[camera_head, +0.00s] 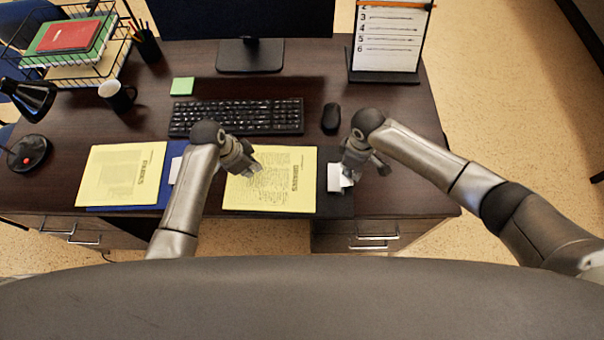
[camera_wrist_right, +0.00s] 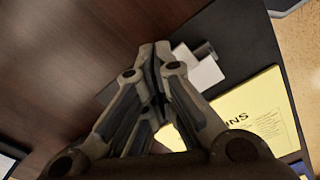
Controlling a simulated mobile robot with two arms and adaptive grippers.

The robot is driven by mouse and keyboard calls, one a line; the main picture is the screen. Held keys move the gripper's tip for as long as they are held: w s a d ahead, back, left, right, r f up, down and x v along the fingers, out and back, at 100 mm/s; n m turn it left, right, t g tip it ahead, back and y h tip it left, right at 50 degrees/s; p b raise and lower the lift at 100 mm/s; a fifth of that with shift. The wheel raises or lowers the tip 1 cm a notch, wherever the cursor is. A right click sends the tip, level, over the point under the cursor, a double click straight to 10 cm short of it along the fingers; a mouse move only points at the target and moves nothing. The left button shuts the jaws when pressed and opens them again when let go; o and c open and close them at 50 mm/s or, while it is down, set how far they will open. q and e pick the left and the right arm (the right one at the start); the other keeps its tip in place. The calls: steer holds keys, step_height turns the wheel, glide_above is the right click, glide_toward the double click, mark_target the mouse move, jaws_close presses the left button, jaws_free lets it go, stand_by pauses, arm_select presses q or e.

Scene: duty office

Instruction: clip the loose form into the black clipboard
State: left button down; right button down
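The loose yellow form (camera_head: 293,184) lies flat across the middle front of the desk. The black clipboard (camera_head: 333,206) lies at its right; the form's right edge meets or overlaps the board. The clipboard's pale metal clip (camera_head: 335,177) is at its right end and shows in the right wrist view (camera_wrist_right: 208,73). My left gripper (camera_head: 254,170) is over the form; its finger gap and any contact are unclear. My right gripper (camera_wrist_right: 156,57) has its fingertips together right beside the clip, partly hiding it. I cannot tell whether they touch or hold it.
A second yellow sheet (camera_head: 112,175) lies on a blue clipboard (camera_head: 166,184) at the left. Behind are the keyboard (camera_head: 240,115), mouse (camera_head: 331,118), monitor stand (camera_head: 250,56) and a numbered board (camera_head: 388,42). The desk right of the black clipboard is clear.

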mark_target(272, 175)
arm_select(q)
steer(key=shift+f, duration=1.15)
stand_by(1.8)
steer(key=shift+d, duration=0.15)
steer(key=shift+d, duration=0.45)
steer(key=shift+s+d+f, duration=0.1)
steer(key=shift+s+d, duration=0.05)
steer(key=shift+d, duration=0.65)
stand_by(0.5)
steer(key=shift+d, duration=0.6)
steer(key=shift+d, duration=0.35)
